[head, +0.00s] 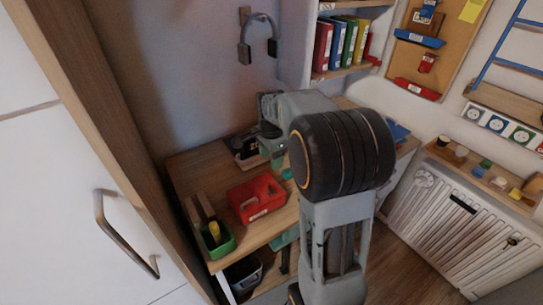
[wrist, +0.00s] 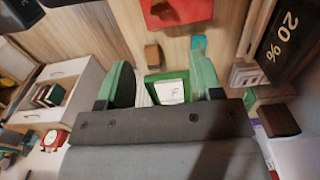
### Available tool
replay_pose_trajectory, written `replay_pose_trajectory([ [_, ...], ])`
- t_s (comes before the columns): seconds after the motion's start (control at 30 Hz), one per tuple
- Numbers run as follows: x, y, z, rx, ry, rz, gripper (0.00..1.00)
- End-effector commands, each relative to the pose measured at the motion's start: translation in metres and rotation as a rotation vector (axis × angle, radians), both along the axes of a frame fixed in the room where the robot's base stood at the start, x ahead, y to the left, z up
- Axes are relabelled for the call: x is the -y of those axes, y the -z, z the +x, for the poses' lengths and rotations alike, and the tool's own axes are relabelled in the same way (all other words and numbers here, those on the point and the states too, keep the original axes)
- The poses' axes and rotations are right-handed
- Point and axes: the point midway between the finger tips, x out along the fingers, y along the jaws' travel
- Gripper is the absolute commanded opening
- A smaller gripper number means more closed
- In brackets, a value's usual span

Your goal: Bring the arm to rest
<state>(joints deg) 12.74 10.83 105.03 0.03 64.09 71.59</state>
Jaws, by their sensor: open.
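My arm stands in the middle of the head view, bent at a large dark joint, with its end over the wooden desk (head: 185,163). My gripper shows in the wrist view (wrist: 163,78) with its two green fingers apart. The head view hides most of it behind the arm. A green thing with a white label (wrist: 170,90) shows between the fingers in the picture. I cannot tell its distance, and nothing looks gripped.
A red box (head: 257,196) and a green bin (head: 217,240) stand on the desk. A white cabinet door with a handle (head: 125,235) is at the left. A bookshelf (head: 350,72) is behind, and a white radiator (head: 450,235) stands at the right.

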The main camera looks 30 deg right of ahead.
Motion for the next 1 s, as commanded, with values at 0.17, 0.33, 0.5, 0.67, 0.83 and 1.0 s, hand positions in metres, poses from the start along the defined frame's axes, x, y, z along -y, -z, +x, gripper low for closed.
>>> replay_pose_trajectory([
  [0.17,0.0,-0.001,0.0,0.0,0.0,0.0,0.6],
  [0.33,0.0,-0.001,0.0,0.0,0.0,0.0,0.6],
  [0.5,0.0,-0.001,0.0,0.0,-0.003,0.0,0.6],
  [0.67,0.0,0.0,0.001,0.009,-0.124,-0.002,0.6],
  [0.83,-0.006,0.017,-0.02,-0.001,-0.479,0.001,0.6],
  [1.0,-0.038,0.002,-0.072,0.055,-0.974,-0.04,0.6],
])
